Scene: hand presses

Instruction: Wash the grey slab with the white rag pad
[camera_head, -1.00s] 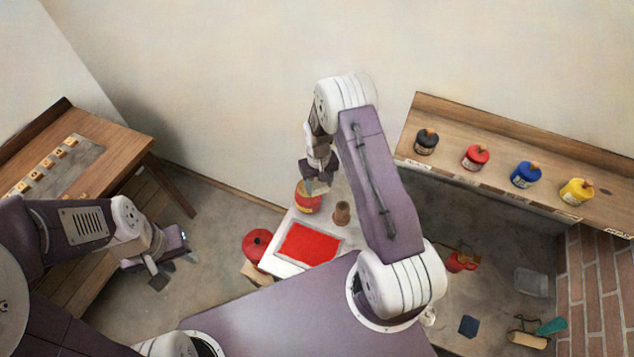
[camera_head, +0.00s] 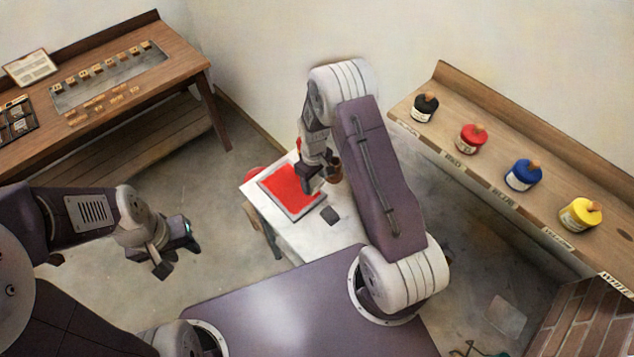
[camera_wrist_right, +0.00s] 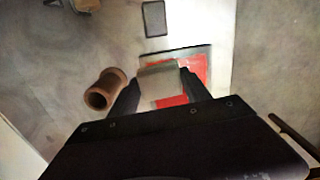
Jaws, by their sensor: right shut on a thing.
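The grey slab (camera_head: 272,205) lies on the white table and is largely covered in red ink. It also shows in the wrist view (camera_wrist_right: 200,52). My right gripper (camera_head: 310,188) is low over the slab's right side, pointing down. In the wrist view it is shut on the pale greyish white rag pad (camera_wrist_right: 158,80), which overlaps the red area. I cannot tell whether the pad touches the slab. In the head view the pad is hidden. My left gripper (camera_head: 176,256) hangs over the floor at left, apart from the table, its fingers spread and empty.
A brown cylinder (camera_wrist_right: 104,90) stands beside my right gripper. A small dark grey square (camera_head: 330,215) lies on the white table (camera_head: 310,235). The right shelf holds black, red, blue and yellow pots (camera_head: 523,175). A wooden bench (camera_head: 150,85) stands back left, with open floor between.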

